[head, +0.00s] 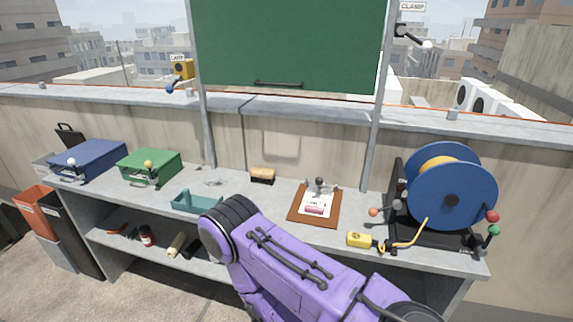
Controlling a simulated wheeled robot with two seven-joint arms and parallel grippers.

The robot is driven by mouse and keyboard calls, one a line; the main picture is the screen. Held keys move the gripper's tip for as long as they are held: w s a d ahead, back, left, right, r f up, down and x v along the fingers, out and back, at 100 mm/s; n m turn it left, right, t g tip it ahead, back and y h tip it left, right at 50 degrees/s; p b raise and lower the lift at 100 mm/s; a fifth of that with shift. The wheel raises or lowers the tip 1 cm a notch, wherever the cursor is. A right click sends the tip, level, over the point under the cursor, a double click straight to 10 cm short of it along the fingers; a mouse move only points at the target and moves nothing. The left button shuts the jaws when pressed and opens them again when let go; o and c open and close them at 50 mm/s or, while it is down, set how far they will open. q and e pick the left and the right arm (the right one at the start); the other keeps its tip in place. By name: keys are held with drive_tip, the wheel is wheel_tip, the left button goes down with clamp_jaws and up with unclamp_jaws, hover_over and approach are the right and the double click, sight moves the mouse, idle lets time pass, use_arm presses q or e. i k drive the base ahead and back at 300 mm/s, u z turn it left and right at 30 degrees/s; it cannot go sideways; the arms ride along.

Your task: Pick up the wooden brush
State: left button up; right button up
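The wooden brush (262,175) lies on the grey workbench top, close to the back wall and a little left of the bench's middle. It has a tan wooden upper part and a dark underside. Nothing touches it from my side. A purple arm of mine rises from the bottom right, and its rounded dark joint stands in front of the bench's front edge, below and left of the brush. Neither of my grippers shows in the head view.
A teal tray (184,207) sits left of the brush, and a clipboard (301,214) lies right of it. A blue cable reel (451,208) stands at the right end, with a yellow connector (360,240) before it. Blue (95,157) and green (136,172) boxes stand left.

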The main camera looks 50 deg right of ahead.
sight(266, 177)
drive_tip(key=k, duration=0.1)
drive_tip(key=z, duration=1.1)
